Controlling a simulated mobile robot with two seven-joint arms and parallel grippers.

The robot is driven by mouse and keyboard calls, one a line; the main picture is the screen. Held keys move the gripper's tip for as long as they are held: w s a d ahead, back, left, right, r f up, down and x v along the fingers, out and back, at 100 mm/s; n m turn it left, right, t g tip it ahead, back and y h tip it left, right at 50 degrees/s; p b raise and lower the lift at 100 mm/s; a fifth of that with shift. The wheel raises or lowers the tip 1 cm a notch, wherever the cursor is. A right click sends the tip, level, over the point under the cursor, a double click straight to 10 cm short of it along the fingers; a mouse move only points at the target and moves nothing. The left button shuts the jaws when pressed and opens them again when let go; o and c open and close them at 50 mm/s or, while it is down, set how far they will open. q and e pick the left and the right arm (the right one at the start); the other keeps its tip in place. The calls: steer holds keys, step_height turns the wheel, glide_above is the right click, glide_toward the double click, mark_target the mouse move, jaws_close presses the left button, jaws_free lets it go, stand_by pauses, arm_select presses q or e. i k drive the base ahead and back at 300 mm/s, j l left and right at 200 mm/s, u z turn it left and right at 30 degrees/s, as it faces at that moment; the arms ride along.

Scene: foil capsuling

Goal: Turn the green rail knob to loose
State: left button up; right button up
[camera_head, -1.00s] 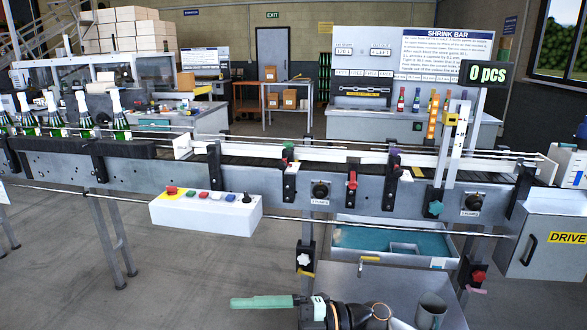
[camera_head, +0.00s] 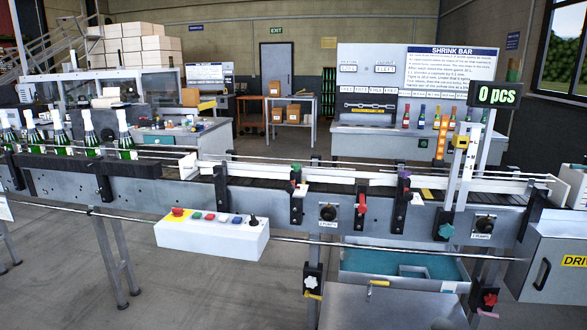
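The green rail knob (camera_head: 296,167) is small and sits on top of a black bracket (camera_head: 297,204) at the middle of the conveyor's near guide rail. A red part shows just below the knob. From here I cannot tell whether the knob is tight or loose. A purple knob (camera_head: 404,174) tops a similar bracket farther right, and a teal star knob (camera_head: 446,230) is on the conveyor's front. Neither of my grippers is in view.
A white control box (camera_head: 213,235) with several buttons juts out in front of the conveyor (camera_head: 150,194). Foil-topped bottles (camera_head: 125,135) stand on the belt at left. A grey drive cabinet (camera_head: 553,265) stands at right.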

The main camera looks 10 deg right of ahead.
mark_target(296, 166)
steer(key=i+j+z, duration=0.1)
steer(key=i+j, duration=0.65)
